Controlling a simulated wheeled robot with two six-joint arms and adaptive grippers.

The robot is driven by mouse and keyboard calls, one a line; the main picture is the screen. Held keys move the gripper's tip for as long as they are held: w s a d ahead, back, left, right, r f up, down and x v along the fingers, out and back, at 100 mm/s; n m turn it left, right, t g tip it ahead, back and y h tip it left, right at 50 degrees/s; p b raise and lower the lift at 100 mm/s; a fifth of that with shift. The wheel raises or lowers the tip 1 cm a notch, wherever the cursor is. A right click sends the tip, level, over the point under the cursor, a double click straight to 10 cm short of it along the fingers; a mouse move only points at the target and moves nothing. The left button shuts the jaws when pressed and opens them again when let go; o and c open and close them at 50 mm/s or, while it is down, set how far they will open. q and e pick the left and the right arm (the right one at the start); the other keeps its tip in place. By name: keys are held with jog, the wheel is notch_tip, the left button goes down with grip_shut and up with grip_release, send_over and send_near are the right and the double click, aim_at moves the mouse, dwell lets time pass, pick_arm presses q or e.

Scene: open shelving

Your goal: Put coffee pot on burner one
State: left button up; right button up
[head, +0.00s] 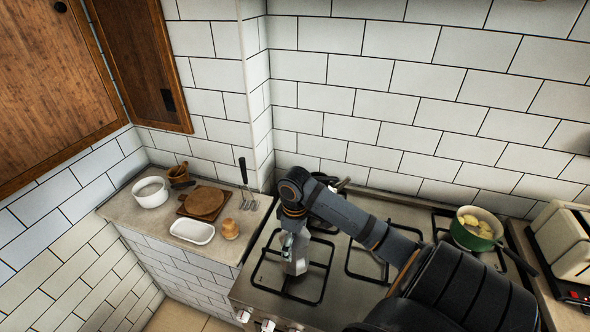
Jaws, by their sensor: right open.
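A small silver metal pot, which looks like the coffee pot (298,263), stands at the front left burner (262,275) of the stove. My right gripper (288,243) comes down from above at the pot's upper part. It is open, and its fingers are small and partly hidden, so I cannot tell whether they touch the pot. My right arm crosses the stove from the lower right. My left gripper is not in view.
A green pot with yellow food (474,228) sits on the stove's right side, next to a toaster (562,240). A dark object (326,181) is behind my arm.

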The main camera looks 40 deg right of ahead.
notch_tip(320, 180, up, 8)
jog(key=shift+r+b, duration=0.1)
jog(key=shift+b, duration=0.35)
jog(key=shift+r+p, duration=0.6)
jog(key=shift+r, duration=0.75)
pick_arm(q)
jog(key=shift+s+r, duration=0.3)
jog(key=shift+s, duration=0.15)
pick_arm(e)
jog(key=shift+f, duration=0.1)
